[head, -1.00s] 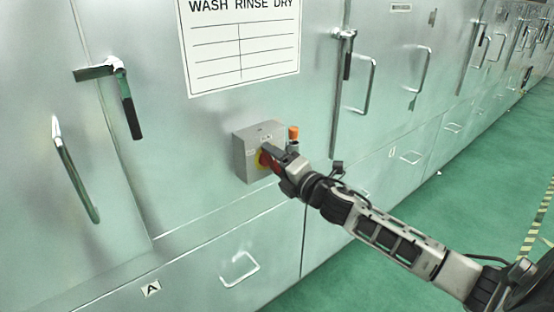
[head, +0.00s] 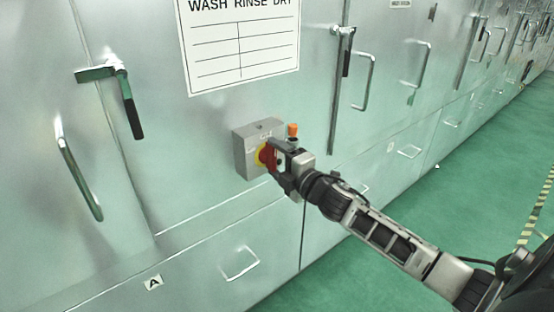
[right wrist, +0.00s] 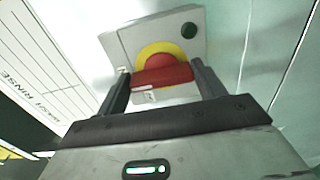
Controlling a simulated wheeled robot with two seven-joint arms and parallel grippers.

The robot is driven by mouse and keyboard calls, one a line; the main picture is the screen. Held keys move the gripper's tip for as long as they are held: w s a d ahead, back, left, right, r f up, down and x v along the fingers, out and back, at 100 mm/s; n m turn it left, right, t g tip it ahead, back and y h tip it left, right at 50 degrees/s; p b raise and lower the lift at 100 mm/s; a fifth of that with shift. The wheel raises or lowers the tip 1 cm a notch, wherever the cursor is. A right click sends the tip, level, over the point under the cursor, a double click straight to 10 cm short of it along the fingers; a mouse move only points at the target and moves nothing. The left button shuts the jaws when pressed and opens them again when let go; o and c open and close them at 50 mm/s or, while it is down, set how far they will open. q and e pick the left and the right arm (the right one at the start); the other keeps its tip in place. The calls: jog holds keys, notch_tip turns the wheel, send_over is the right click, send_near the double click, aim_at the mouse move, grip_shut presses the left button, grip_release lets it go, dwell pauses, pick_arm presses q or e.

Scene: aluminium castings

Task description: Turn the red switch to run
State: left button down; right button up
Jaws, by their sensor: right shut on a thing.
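The red switch (head: 267,156) sits on a yellow disc on the front of a grey box (head: 243,157) fixed to the metal cabinet wall. My right gripper (head: 277,158) is at the switch, its fingers shut on the red handle. In the right wrist view the red switch (right wrist: 162,76) lies as a bar between the two fingertips (right wrist: 162,80), one at each end. The labels on the box are too small to read surely. My left gripper is not in view.
An orange-capped part (head: 292,130) stands beside the box, close to my right gripper. Lever handles (head: 122,95) and bar handles (head: 78,175) stick out from the cabinet doors. A wash chart (head: 240,45) hangs above. Green floor at the right is clear.

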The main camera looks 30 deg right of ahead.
jog(key=o, duration=1)
jog(key=s, duration=0.5)
jog(key=s+d+b, duration=0.1)
jog(key=s, duration=0.4)
jog(key=s+b, duration=0.1)
jog(key=s, duration=0.5)
jog(key=shift+d, duration=0.15)
jog(key=shift+f, duration=0.1)
jog(key=s+a+f+m+g, duration=0.2)
jog(key=s+a+f+m, duration=0.1)
jog(key=a+f+m, duration=0.2)
jog(key=s+a+f+m+g, duration=0.3)
jog(key=s+a+f+m, duration=0.1)
jog(key=a+f, duration=0.5)
jog(key=s+a+f+m+g+y, duration=0.1)
jog(key=s+a+f+m+g, duration=0.1)
jog(key=a+f+m, duration=0.5)
jog(key=shift+s+a+f+g, duration=0.1)
jog(key=shift+s+f+g, duration=0.1)
jog(key=shift+s+f, duration=0.25)
jog(key=shift+s+a+f+g, duration=0.1)
jog(key=shift+s+f+g, duration=0.1)
jog(key=shift+f, duration=0.3)
